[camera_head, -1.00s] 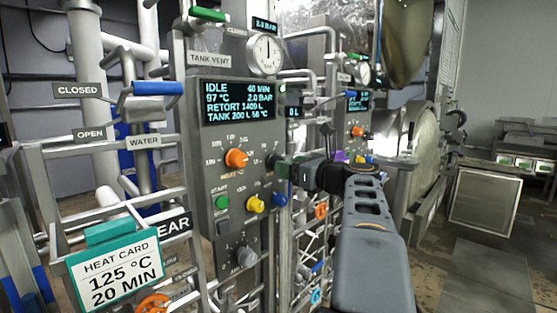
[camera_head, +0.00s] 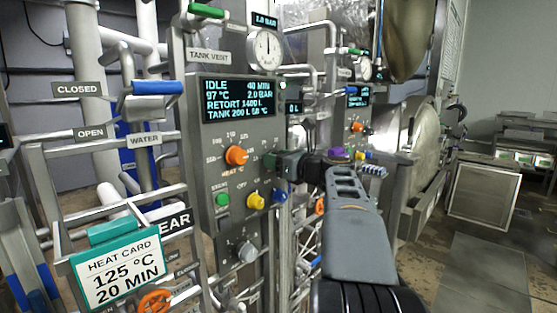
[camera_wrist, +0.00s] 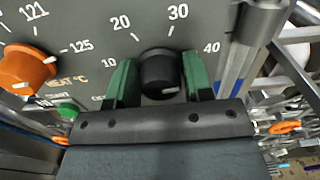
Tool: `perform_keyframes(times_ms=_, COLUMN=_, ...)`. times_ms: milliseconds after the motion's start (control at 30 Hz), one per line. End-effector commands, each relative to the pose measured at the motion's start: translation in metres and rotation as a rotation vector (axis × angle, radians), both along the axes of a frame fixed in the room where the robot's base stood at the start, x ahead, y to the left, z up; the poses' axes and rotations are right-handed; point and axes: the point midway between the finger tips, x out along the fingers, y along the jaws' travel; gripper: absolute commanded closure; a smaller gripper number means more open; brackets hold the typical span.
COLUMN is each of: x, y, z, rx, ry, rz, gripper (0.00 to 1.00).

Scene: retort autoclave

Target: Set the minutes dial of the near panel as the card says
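The near panel (camera_head: 233,140) shows its screen (camera_head: 239,100) reading IDLE, 40 MIN, 97 °C. The heat card (camera_head: 118,266) at lower left reads 125 °C, 20 MIN. In the wrist view the black minutes dial (camera_wrist: 160,72) has marks 10, 20, 30 and 40 around it; its white pointer line shows on the lower right, towards the 40 side. My gripper (camera_wrist: 160,80) has its green fingers on either side of the dial, with little or no gap; contact is unclear. In the head view my gripper (camera_head: 279,161) largely hides the dial.
The orange heat dial (camera_head: 236,156) is left of my gripper; it also shows in the wrist view (camera_wrist: 25,70). Below are a green button (camera_head: 222,199), a yellow knob (camera_head: 256,201), a blue knob (camera_head: 280,195) and a grey knob (camera_head: 246,252). Pipes and a second panel (camera_head: 357,118) stand behind.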

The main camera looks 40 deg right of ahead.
Motion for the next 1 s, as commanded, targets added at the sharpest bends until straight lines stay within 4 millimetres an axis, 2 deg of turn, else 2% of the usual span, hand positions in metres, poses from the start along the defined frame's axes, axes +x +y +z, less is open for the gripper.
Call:
perform_keyframes(times_ms=67, x=-0.0001, y=0.0000, z=0.0000, rx=0.000, ry=0.000, rz=0.000, gripper=0.61)
perform_keyframes(times_ms=300, x=-0.0002, y=0.0001, z=0.0001, rx=0.000, ry=0.000, rz=0.000, gripper=0.84)
perform_keyframes(times_ms=667, x=-0.0002, y=-0.0005, z=-0.0025, rx=-0.076, ry=-0.014, rz=-0.001, gripper=0.85)
perform_keyframes(times_ms=1000, x=0.0000, y=0.0000, z=-0.0044, rx=-0.356, ry=-0.065, rz=0.000, gripper=0.85)
